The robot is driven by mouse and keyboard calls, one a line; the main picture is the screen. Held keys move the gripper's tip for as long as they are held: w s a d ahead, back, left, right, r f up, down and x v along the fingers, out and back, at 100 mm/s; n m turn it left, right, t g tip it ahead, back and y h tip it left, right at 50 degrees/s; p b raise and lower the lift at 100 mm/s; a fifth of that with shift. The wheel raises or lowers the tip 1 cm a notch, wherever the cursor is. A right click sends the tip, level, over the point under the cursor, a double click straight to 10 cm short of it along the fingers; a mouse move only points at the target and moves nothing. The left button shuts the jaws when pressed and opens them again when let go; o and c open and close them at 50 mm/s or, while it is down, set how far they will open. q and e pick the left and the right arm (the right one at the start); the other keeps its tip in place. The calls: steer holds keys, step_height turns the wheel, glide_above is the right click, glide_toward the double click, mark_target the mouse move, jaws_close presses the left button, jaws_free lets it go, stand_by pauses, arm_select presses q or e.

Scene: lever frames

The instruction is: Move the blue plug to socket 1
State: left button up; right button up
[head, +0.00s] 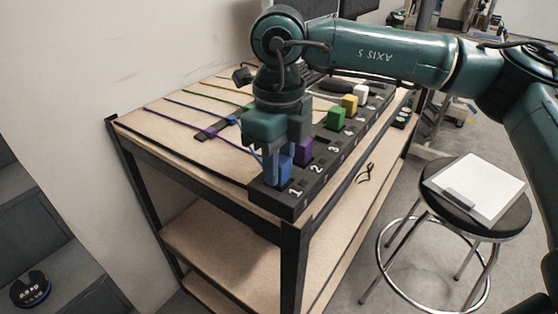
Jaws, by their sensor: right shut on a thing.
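The blue plug (284,172) is at the near end of the black socket strip (266,196), at the socket marked 1. My right gripper (279,153) points down from above and is shut on the blue plug. The plug looks upright, and its lower end is at the socket opening; I cannot tell how deep it sits. The gripper hides part of the plug and the cable behind it. My left gripper is not in view.
A purple plug (304,152) stands close by at socket 2. Green (337,118), yellow (350,104) and white (361,92) plugs stand farther along the strip. Coloured cables cross the wooden bench top (160,125). A stool (515,217) with papers stands at the right.

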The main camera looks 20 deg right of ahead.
steer(key=shift+f+b, duration=0.15)
steer(key=shift+b, duration=0.2)
stand_by(0.3)
steer(key=o, duration=1.5)
steer(key=shift+c, duration=0.2)
steer(key=shift+r+p, duration=2.1)
steer(key=shift+r, duration=1.45)
